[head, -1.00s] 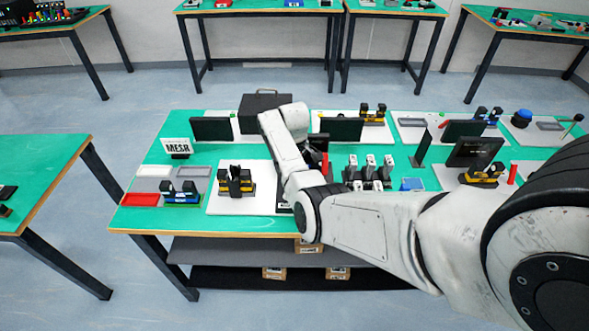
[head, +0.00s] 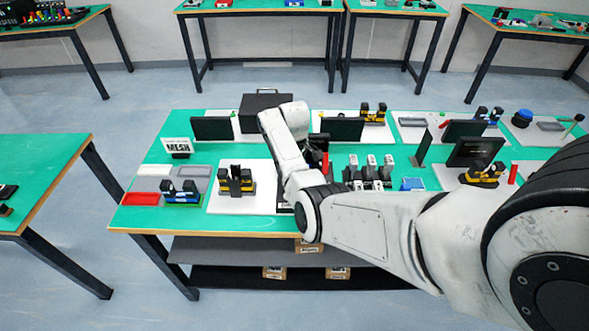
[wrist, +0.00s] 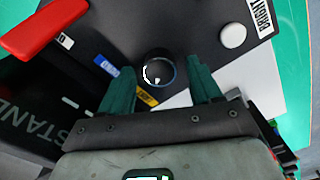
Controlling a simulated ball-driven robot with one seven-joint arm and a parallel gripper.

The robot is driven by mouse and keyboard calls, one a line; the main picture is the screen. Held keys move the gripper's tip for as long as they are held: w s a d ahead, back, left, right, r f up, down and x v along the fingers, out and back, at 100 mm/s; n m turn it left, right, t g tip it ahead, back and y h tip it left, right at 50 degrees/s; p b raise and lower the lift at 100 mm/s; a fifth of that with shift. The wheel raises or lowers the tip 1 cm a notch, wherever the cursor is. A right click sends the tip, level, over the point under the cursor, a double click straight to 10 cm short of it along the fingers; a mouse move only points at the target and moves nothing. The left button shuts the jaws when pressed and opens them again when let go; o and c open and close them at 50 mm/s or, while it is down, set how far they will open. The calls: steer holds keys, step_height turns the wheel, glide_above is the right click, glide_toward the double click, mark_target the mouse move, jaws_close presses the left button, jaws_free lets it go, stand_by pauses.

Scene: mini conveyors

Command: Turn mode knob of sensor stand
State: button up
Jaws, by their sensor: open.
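The sensor stand (wrist: 105,25) is a dark panel in the wrist view, with "STAND" lettering at the left. Its round dark mode knob (wrist: 158,68) has a bluish rim and a white mark on top. My gripper (wrist: 158,76) is open, with one green finger on either side of the knob. I cannot tell whether the fingers touch it. A red lever (wrist: 45,26), a white round button (wrist: 232,36) and a "BRIGHT" label (wrist: 262,16) are also on the panel. In the head view my arm hides most of the stand and the gripper.
The green table (head: 225,225) is crowded around my arm. A yellow-black device (head: 236,181) on a white board is left of the arm. Several black-and-white units (head: 370,172) stand to the right, and a dark screen (head: 342,129) stands behind. Red tray (head: 141,199) is far left.

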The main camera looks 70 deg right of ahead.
step_height(320, 180, up, 11)
steer(key=shift+f+b, duration=0.2)
steer(key=shift+b, duration=0.25)
stand_by(0.5)
